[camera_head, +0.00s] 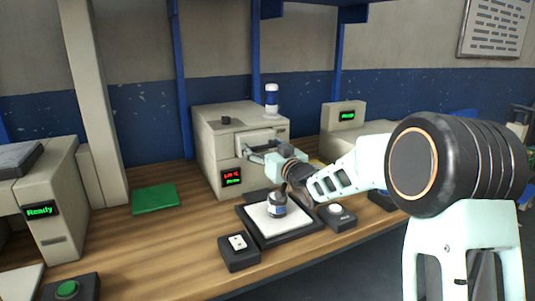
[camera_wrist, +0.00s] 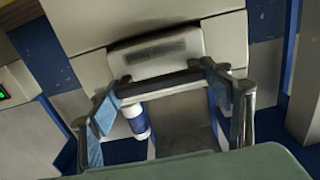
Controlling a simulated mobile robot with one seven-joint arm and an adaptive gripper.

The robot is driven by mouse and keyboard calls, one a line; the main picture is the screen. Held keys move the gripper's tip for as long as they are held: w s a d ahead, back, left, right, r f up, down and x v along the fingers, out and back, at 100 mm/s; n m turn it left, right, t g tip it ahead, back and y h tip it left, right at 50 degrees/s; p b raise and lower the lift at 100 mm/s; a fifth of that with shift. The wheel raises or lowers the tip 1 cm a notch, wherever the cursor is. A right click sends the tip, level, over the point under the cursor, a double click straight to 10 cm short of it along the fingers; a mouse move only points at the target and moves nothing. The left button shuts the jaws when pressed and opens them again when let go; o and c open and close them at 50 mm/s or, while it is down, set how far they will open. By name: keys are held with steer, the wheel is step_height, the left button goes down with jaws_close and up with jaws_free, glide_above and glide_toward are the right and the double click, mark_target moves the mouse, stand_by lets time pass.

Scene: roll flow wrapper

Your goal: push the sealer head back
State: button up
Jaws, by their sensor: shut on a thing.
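The sealer head (camera_head: 262,136) is a pale block with a dark slot on the front of the beige machine (camera_head: 222,152). It also shows in the wrist view (camera_wrist: 155,52), at the top centre. My gripper (camera_head: 256,153) reaches in from the right at the front of the head. In the wrist view my gripper (camera_wrist: 165,82) has its fingers spread apart, one on each side of a dark bar (camera_wrist: 160,88) at the head's lower edge. It is shut on this bar, which looks like part of the sealer head. The exact contact is partly hidden.
A black-framed pad (camera_head: 262,240) with a small bottle (camera_head: 277,203) lies below my arm.

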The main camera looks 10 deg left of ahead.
steer(key=shift+w+a+r, duration=0.1)
steer(key=shift+a+r, duration=0.05)
steer(key=shift+r, duration=0.15)
steer(key=o, duration=1.4)
steer(key=shift+w, duration=0.1)
steer(key=shift+o, duration=1.4)
steer(key=shift+f, duration=0.2)
steer(key=v, duration=1.2)
steer(key=shift+w, duration=0.1)
